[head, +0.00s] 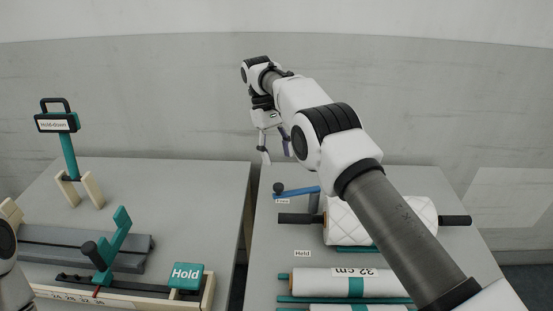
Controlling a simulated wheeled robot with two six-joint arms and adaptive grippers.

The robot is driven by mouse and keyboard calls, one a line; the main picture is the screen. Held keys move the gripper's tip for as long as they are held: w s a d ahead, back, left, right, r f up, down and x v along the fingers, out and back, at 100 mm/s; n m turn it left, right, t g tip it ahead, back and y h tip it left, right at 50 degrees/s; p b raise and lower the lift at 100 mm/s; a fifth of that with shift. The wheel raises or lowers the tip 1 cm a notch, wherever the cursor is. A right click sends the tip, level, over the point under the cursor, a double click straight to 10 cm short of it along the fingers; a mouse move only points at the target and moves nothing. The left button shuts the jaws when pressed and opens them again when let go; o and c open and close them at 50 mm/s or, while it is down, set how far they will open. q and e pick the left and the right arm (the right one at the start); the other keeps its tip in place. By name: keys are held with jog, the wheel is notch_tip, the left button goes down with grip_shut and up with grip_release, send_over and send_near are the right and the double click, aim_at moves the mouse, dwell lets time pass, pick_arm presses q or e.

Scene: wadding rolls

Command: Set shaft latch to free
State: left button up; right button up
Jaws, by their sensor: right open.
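The shaft latch is a blue lever (300,190) with a dark round knob (278,187) on its left end, at the back of the right table. The knob end lies just behind the small "Free" label (282,202). The "Held" label (302,253) is nearer to me on the same table. A white quilted wadding roll (345,220) sits on a dark shaft (455,220) beside the lever, partly covered by my right forearm. My right gripper (275,155) is open and empty, above and behind the knob, apart from it. My left gripper is out of view.
The left table (190,190) holds a "Hold-down" tool (58,123), a teal lever (113,240) and a "Hold" block (186,276). A gap separates the tables.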

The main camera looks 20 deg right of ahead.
jog(key=shift+d, duration=0.1)
jog(key=c, duration=0.7)
jog(key=d+t+p, duration=0.1)
jog(key=d+t, duration=0.1)
jog(key=d, duration=0.1)
jog(key=shift+w+d+p, duration=0.2)
jog(key=shift+d+p, duration=0.1)
jog(key=shift+p, duration=0.1)
grip_shut()
jog(key=s+r+n+t+y+p, duration=0.15)
jog(key=s+t+p, duration=0.35)
jog(key=s, duration=0.7)
jog(key=shift+t, duration=0.5)
jog(key=x, duration=0.3)
jog(key=b+x, duration=0.1)
jog(key=x, duration=0.3)
jog(key=b+x, duration=0.1)
jog(key=x, duration=0.3)
jog(key=shift+a+f, duration=0.1)
jog(key=shift+a, duration=0.3)
jog(key=shift+w+a+p, duration=0.2)
jog(key=shift+w+a, duration=0.1)
jog(key=shift+w, duration=0.65)
jog(key=shift+w+a+p, duration=0.2)
jog(key=shift+w+a, duration=0.1)
jog(key=shift+w, duration=0.65)
